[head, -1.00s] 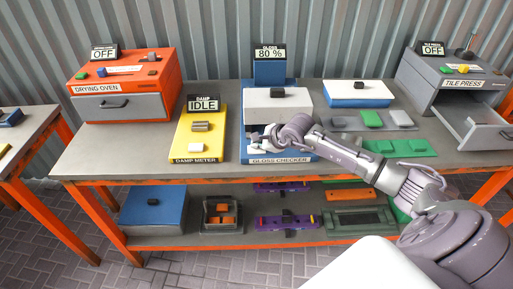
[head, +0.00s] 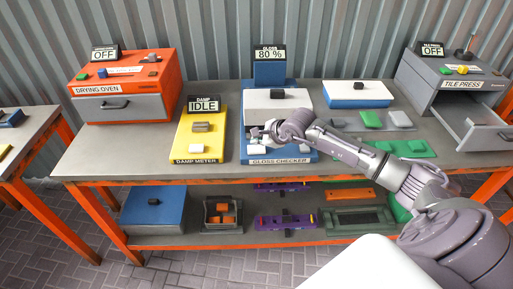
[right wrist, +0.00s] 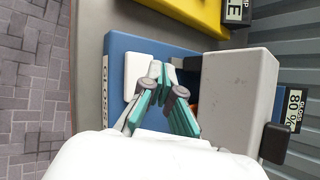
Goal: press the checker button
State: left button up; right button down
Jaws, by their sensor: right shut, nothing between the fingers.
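The gloss checker (head: 302,147) is a blue unit on the workbench with a white hood (head: 283,107) and a display (head: 270,54) reading 80 %. Its white button (head: 253,149) is at the front left of the base; it also shows in the right wrist view (right wrist: 134,75). My right gripper (head: 257,132) is shut and empty, beside the hood and close over the button. In the right wrist view its fingertips (right wrist: 160,70) overlap the button's edge; I cannot tell whether they touch it. My left gripper is not in view.
A yellow damp meter (head: 218,122) reading IDLE stands just left. An orange drying oven (head: 160,75) is farther left. At right are a blue-and-white box (head: 357,94), green and grey pieces, and a tile press (head: 450,84) with its drawer open. The lower shelf holds bins and jigs.

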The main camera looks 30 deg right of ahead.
aim_at(258, 149)
jog(key=shift+r+p, duration=1.05)
jog(key=shift+r, duration=1.35)
jog(key=shift+f, duration=0.1)
